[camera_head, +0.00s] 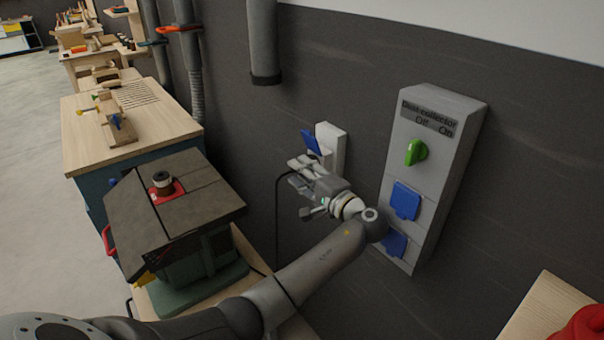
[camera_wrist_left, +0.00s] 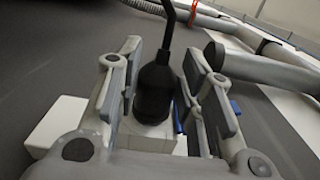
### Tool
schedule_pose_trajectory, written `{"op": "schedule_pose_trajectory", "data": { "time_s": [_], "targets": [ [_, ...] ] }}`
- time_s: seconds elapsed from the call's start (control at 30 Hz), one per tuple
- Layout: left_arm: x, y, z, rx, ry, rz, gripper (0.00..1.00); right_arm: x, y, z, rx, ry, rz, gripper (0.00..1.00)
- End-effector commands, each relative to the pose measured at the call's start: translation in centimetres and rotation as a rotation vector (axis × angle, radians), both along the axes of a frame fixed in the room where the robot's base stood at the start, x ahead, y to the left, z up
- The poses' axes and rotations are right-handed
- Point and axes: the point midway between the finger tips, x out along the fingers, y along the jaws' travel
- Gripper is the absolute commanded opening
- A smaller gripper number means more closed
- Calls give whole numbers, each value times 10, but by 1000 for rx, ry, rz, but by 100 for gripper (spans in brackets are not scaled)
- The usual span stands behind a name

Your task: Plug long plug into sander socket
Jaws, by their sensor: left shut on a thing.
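A black plug (camera_wrist_left: 155,88) stands between the fingers of my left gripper (camera_wrist_left: 163,85) in the left wrist view, and the gripper is shut on it. Its black cable (camera_wrist_left: 168,25) runs off the top there and hangs down along the wall in the head view (camera_head: 277,215). In the head view my left gripper (camera_head: 300,172) is at the small white wall socket (camera_head: 331,148), whose blue flap (camera_head: 311,142) is raised. The socket also shows behind the plug in the wrist view (camera_wrist_left: 55,125). The fingers hide the contact; I cannot tell if the plug is seated.
A grey dust collector box (camera_head: 435,150) with a green knob (camera_head: 416,152) and blue flaps (camera_head: 405,201) is on the wall at right. A green-based machine (camera_head: 180,215) and a wooden workbench (camera_head: 130,125) stand at left. A grey pipe (camera_head: 263,40) hangs above.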

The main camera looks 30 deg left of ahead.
Motion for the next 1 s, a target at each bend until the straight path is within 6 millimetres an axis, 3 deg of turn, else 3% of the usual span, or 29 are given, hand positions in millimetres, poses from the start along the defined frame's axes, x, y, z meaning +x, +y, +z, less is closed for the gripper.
{"op": "schedule_pose_trajectory", "data": {
  "time_s": [1.0],
  "targets": [
    [11,-7,2,0,-3,-11,3,0,0,-7,0,0,0,0]
  ]
}}
